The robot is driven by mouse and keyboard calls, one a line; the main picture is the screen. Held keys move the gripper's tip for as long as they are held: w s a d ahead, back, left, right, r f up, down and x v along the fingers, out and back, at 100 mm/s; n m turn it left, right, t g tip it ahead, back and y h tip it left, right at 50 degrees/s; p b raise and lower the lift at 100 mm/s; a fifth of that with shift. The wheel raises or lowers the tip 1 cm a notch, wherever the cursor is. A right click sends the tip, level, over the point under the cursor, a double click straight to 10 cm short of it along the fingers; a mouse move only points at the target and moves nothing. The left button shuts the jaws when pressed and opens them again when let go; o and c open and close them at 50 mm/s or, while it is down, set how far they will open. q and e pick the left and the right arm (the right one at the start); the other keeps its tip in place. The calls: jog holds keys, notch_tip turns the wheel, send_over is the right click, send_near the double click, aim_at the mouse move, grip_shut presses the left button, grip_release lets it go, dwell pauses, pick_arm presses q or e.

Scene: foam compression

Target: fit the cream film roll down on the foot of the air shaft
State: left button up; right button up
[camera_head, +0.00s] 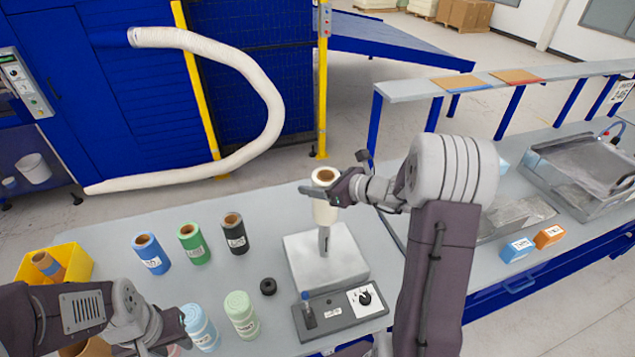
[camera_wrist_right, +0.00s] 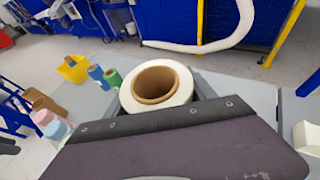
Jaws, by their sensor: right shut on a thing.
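The cream film roll (camera_head: 325,213) is upright, with a brown core, and my right gripper (camera_head: 324,191) is shut on it. The roll's open top also shows in the right wrist view (camera_wrist_right: 183,97), and no shaft tip shows inside the core. The grey air shaft (camera_head: 324,242) stands on a pale square plate (camera_head: 348,262), directly below the roll in the head view. The shaft's upper part is hidden, so I cannot tell whether the roll is around its tip or just above it. My left gripper (camera_head: 170,335) is at the lower left, its fingers partly hidden.
Blue (camera_head: 151,254), green (camera_head: 194,244) and black (camera_head: 235,234) rolls stand left of the plate. Light blue (camera_head: 199,327) and pale green (camera_head: 242,313) rolls stand nearer. A black ring (camera_head: 268,286) and a control box (camera_head: 340,313) lie close to the plate.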

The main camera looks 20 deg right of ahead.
aim_at(318, 215)
pick_arm(q)
jog(key=shift+f+b, duration=0.5)
jog(key=shift+f, duration=0.1)
pick_arm(e)
jog(key=shift+f, duration=0.55)
